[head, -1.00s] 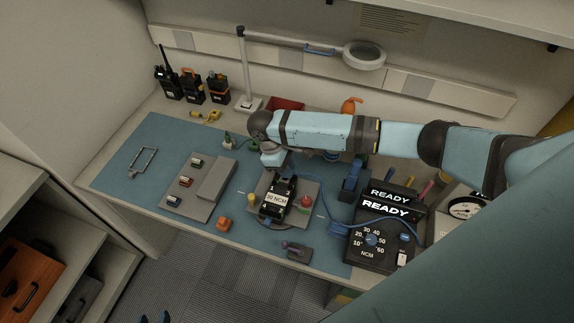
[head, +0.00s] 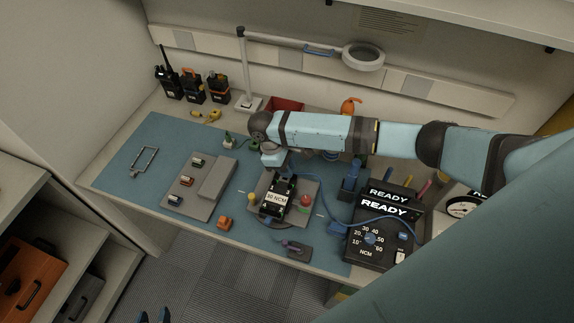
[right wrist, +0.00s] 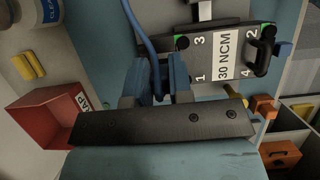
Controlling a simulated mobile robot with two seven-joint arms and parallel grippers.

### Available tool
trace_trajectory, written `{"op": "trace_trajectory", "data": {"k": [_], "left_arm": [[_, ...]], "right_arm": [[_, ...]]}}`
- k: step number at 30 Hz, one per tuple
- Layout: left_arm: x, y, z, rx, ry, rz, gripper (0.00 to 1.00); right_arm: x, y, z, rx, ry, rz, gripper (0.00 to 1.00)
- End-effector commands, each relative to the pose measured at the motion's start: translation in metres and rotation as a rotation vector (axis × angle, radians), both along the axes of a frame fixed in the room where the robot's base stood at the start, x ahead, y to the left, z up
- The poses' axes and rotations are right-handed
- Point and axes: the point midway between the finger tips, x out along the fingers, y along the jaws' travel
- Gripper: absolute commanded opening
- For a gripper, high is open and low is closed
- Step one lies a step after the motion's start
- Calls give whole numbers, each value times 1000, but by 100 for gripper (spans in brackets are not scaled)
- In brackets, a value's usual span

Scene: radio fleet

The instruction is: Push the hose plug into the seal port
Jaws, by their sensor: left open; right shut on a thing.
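The black radio (head: 279,198), with a white "30 NCM" label, lies in a grey fixture (head: 311,192) on the blue mat. It also shows in the right wrist view (right wrist: 205,62), with corners numbered 1 to 4. My right gripper (right wrist: 152,78) is shut beside the radio's end, with the blue hose (right wrist: 137,25) running between its fingers. The hose plug is hidden by the fingers. I cannot make out the seal port or whether the plug touches it. In the head view the hose (head: 329,214) runs right. My left gripper (head: 153,316) is open, at the bottom edge, away from the bench.
The black torque unit (head: 378,242) reading READY stands at the right. A red bin (head: 287,104) and the magnifier lamp (head: 363,56) are at the back. A grey parts tray (head: 190,190) is left of the fixture. The mat's far left is mostly clear.

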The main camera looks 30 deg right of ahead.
Motion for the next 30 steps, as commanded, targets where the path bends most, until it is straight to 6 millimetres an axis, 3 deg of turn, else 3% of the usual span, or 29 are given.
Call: {"op": "trace_trajectory", "data": {"k": [30], "left_arm": [[0, 0, 3, 0, 0, 0, 43]], "right_arm": [[0, 1, -11, 1, -1, 0, 0]]}}
